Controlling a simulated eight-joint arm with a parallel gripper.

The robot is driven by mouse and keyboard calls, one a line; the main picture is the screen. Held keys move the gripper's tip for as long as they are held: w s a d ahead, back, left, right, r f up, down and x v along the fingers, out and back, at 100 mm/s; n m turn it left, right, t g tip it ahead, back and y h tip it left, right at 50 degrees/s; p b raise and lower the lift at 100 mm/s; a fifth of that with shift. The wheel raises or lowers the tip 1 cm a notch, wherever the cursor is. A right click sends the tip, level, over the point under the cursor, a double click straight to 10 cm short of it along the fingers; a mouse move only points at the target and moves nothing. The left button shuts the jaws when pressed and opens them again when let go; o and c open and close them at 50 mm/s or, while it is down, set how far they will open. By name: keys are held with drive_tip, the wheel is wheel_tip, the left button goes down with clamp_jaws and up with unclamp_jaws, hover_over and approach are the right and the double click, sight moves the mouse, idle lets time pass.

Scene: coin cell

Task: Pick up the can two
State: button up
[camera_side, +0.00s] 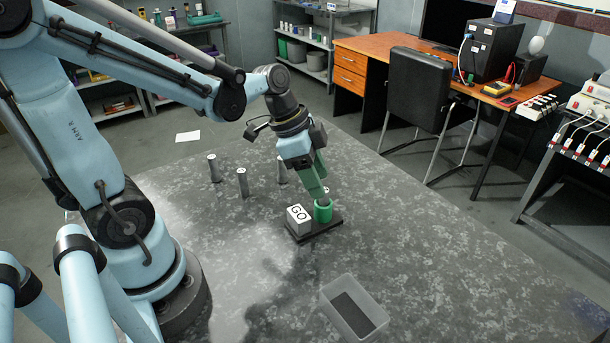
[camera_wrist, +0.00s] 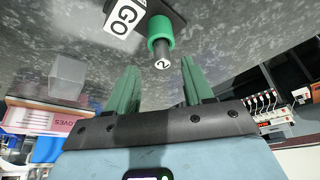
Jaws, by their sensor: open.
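Can two is a small grey cylinder with a dark 2 on its pale top (camera_wrist: 163,64). It stands in a green ring holder (camera_wrist: 160,30) beside the white GO block (camera_wrist: 125,17). In the side view the green holder (camera_side: 322,213) and GO block (camera_side: 299,220) sit on a black base; my fingers mostly hide the can there. My gripper (camera_side: 318,188) points down above the holder. Its green fingers (camera_wrist: 160,66) are open, one either side of the can's top in the wrist view. Whether they reach down around it, I cannot tell.
Several grey cylinders stand on the table left of and behind my gripper, such as one at far left (camera_side: 214,169) and one in the middle (camera_side: 242,184). A clear tray (camera_side: 330,290) with a dark floor lies in front. The table's right side is clear.

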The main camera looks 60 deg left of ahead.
sight(324, 203)
drive_tip(key=shift+x, duration=1.9)
drive_tip(key=shift+a, duration=0.2)
clamp_jaws()
